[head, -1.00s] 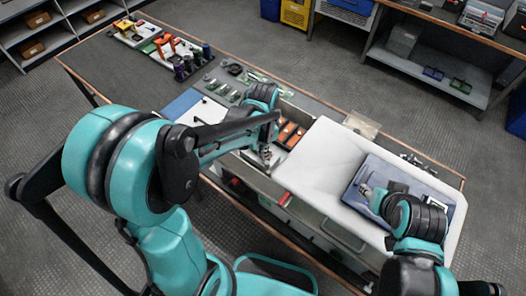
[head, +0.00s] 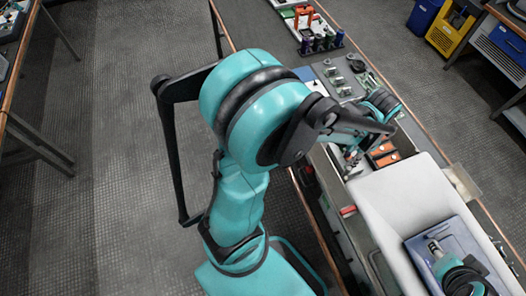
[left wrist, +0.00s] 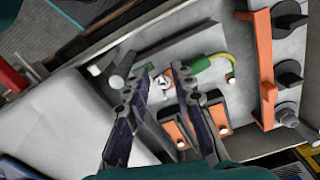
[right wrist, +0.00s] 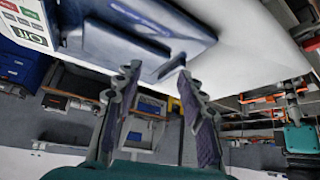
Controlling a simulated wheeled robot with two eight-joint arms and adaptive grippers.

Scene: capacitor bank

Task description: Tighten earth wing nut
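A green-and-yellow earth wire (left wrist: 208,66) curves inside the open cabinet in the left wrist view. Its near end meets a small pale metal fitting (left wrist: 165,84), which seems to be the earth wing nut; its shape is too small to tell clearly. My left gripper (left wrist: 163,92) is open, its fingertips on either side of this fitting; I cannot tell if they touch it. In the head view my left gripper (head: 351,160) is over the open cabinet. My right gripper (right wrist: 157,82) is open and empty near a blue case (right wrist: 145,35), which also shows in the head view (head: 465,238).
Orange-and-black blocks (left wrist: 222,117) sit close to the left fingers. An orange bar (left wrist: 265,65) with black knobs stands at the right. A white cover (head: 410,195) lies beside the opening. Parts and tools (head: 345,75) occupy the bench beyond.

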